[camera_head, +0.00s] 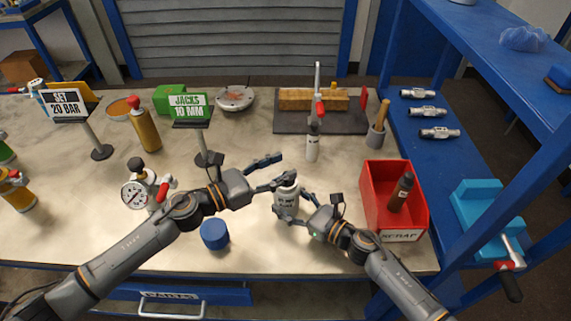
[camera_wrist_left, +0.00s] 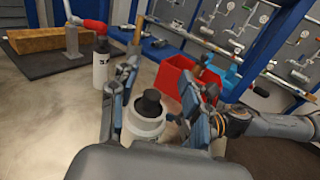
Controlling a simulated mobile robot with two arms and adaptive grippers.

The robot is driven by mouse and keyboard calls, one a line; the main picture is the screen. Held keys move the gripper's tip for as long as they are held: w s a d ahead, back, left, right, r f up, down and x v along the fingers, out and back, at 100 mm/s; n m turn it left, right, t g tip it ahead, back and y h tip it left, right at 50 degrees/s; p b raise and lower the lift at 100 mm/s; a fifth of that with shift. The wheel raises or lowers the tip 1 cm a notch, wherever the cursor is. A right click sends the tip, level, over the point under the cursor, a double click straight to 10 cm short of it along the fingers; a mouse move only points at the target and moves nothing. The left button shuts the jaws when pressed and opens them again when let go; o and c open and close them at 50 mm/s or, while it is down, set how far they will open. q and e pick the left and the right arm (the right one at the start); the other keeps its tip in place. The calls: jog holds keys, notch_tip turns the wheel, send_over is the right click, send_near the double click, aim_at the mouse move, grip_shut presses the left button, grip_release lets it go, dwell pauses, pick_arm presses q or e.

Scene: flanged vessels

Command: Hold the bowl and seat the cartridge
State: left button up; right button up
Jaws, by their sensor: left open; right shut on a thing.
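The white labelled bowl (camera_head: 287,201) stands upright near the front of the bench; it also shows in the left wrist view (camera_wrist_left: 146,124). My right gripper (camera_head: 292,208) is shut on its side. A dark round piece (camera_wrist_left: 149,103), which looks like the cartridge, sticks up from the bowl's mouth in the left wrist view; how deep it sits I cannot tell. My left gripper (camera_head: 280,168) is open just above the bowl, its fingers (camera_wrist_left: 160,85) either side of the dark piece with gaps showing. In the head view a left finger partly hides the bowl's top.
A blue cylinder (camera_head: 214,234) stands left of the bowl. A red scrap bin (camera_head: 372,215) holding a dark bottle (camera_head: 401,191) is on the right. A pressure gauge (camera_head: 135,195) is near my left arm.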

pick_arm(q)
jog(key=v, duration=0.8)
pick_arm(e)
jog(key=o, duration=1.1)
jog(key=shift+d, duration=0.1)
